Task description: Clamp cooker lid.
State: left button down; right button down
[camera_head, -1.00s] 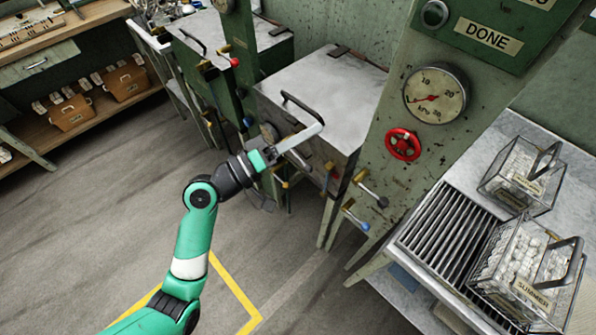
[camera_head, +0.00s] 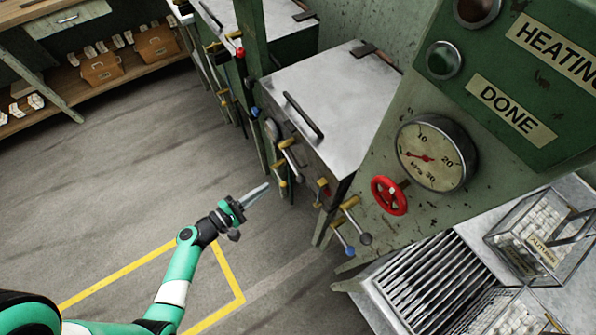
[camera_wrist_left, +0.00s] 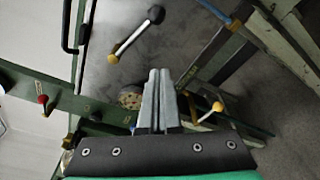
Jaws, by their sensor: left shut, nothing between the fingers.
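The cooker lid (camera_head: 345,100) is a flat grey metal plate lying down on the green cooker, with a black bar handle (camera_head: 303,115) near its front edge. My right gripper is not seen.
A green panel (camera_head: 430,200) with a pressure gauge (camera_head: 436,153) and red handwheel (camera_head: 389,195) stands right of the cooker. A grate (camera_head: 430,285) and a wire basket (camera_head: 540,240) lie farther right. The floor left of the cooker is clear.

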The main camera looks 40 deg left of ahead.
pick_arm(q)
jog(key=w, duration=0.3)
jog(key=w+b, duration=0.1)
jog(key=w, duration=0.2)
jog(key=w+f+b, duration=0.1)
jog(key=w, duration=0.3)
jog(key=shift+d, duration=0.35)
jog(key=d+r+p, duration=0.1)
jog(key=s+d+r+p, duration=0.1)
jog(key=d, duration=0.1)
jog(key=shift+s+r, duration=0.15)
jog(key=shift+s, duration=0.15)
jog(key=shift+r, duration=0.1)
jog(key=shift+d+r+n+p, duration=0.1)
jog(key=shift+r+n+p, duration=0.05)
jog(key=shift+n+p, duration=0.2)
